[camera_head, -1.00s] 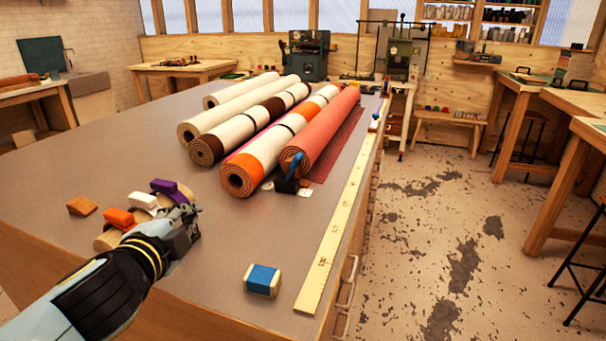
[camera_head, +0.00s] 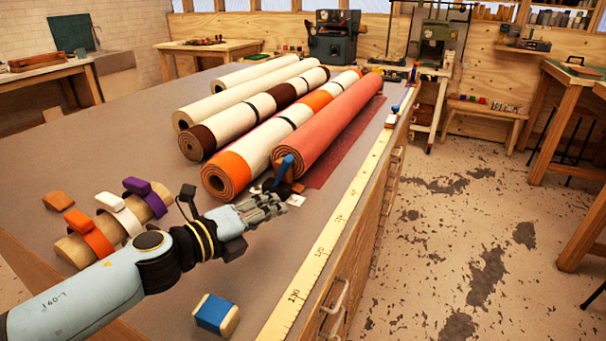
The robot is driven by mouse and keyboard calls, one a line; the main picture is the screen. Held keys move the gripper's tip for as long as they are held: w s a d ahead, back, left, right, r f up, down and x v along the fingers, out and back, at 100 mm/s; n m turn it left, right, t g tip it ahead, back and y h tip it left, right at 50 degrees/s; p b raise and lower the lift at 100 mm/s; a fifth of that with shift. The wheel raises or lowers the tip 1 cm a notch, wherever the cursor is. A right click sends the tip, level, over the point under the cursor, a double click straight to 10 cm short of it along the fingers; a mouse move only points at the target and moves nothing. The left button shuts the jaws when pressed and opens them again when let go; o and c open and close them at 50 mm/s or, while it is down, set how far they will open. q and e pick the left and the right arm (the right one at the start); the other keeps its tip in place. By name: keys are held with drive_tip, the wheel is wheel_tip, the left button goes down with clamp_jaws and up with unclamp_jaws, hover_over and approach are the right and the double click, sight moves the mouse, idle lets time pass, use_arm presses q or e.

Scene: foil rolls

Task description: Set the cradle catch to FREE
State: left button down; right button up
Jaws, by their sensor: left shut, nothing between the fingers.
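The cradle catch is a blue lever (camera_head: 284,167) on a dark block at the near end of the red roll (camera_head: 335,125). The lever stands roughly upright, leaning a little. A small white label (camera_head: 297,200) lies at the right of the block; its lettering is too small to read. My left gripper (camera_head: 277,207) is shut and empty, just nearer than the catch and apart from the lever as far as I can tell. It partly hides the foot of the block. My right gripper is not in view.
Several other rolls lie left of the red one, including an orange-and-cream roll (camera_head: 270,145). A blue-and-cream block (camera_head: 215,314) and a yellow ruler (camera_head: 340,220) lie nearer and right.

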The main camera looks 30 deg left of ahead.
sight(282, 171)
use_arm(q)
drive_tip(key=shift+s+r, duration=0.1)
drive_tip(key=shift+s, duration=0.05)
drive_tip(key=shift+w, duration=0.2)
drive_tip(key=x, duration=0.9)
drive_tip(key=shift+w, duration=0.2)
drive_tip(key=a, duration=0.1)
drive_tip(key=a+r, duration=0.1)
drive_tip(key=shift+a+p, duration=0.35)
drive_tip(key=shift+p, duration=0.05)
drive_tip(key=shift+a+r, duration=0.25)
drive_tip(key=shift+a, duration=0.1)
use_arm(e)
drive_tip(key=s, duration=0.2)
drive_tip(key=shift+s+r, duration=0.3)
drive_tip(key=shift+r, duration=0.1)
